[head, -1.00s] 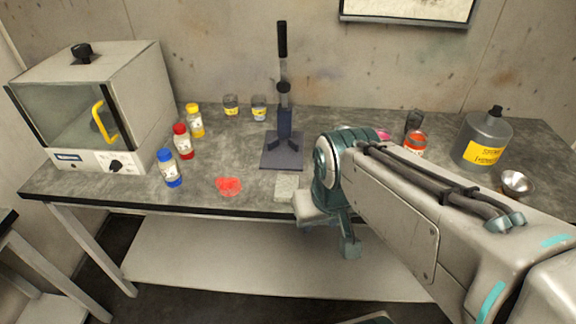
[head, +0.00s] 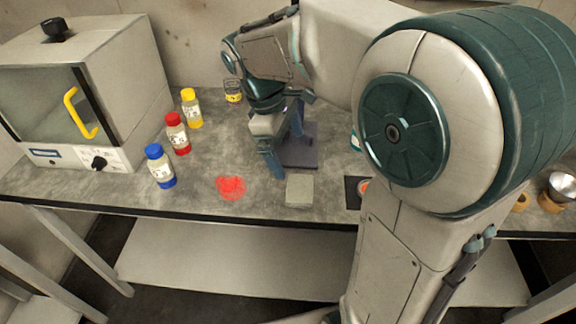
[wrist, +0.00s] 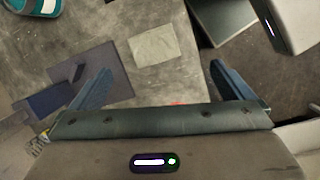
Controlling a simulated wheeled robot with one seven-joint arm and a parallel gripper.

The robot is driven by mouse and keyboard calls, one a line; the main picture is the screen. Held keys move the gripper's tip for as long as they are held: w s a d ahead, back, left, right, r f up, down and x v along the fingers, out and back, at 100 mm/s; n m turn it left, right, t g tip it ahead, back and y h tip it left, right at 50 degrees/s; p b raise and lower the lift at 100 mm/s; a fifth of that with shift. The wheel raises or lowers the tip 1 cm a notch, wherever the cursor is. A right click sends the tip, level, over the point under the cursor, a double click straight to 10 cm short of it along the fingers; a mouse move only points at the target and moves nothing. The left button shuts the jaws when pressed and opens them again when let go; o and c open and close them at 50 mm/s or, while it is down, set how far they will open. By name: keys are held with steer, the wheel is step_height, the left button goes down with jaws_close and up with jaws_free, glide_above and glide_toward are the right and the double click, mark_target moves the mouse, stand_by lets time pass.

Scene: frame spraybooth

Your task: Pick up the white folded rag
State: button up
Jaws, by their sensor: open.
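The white folded rag (head: 299,190) is a flat, pale grey-white square near the front edge of the workbench, right of a red cloth-like piece. In the wrist view the rag (wrist: 154,46) lies flat, beyond and between my two spread fingers. My gripper (head: 283,146) is above the bench, behind and left of the rag, with its fingers pointing down. In the wrist view my gripper (wrist: 165,83) is open with nothing between the fingers, apart from the rag.
A dark press stand (head: 302,150) is just behind the rag, close to my gripper. The red piece (head: 231,188) lies to the left. My arm hides much of the right side.

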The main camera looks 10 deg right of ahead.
steer(key=w+a+f+n+b, duration=0.1)
steer(key=w+a+f+n, duration=0.1)
steer(key=w+n, duration=0.15)
steer(key=h, duration=0.1)
glide_above(300, 188)
steer(key=w+a, duration=0.1)
steer(key=a, duration=0.1)
steer(key=shift+m+g, duration=0.25)
steer(key=shift+g, duration=0.05)
step_height(300, 188, down, 8)
steer(key=shift+w+a+r+b, duration=0.1)
steer(key=shift+r+b, duration=0.1)
steer(key=shift+b, duration=0.1)
steer(key=shift+x, duration=2.7)
steer(key=shift+a, duration=0.15)
steer(key=shift+c, duration=0.3)
steer(key=c, duration=0.8)
steer(key=shift+r, duration=0.1)
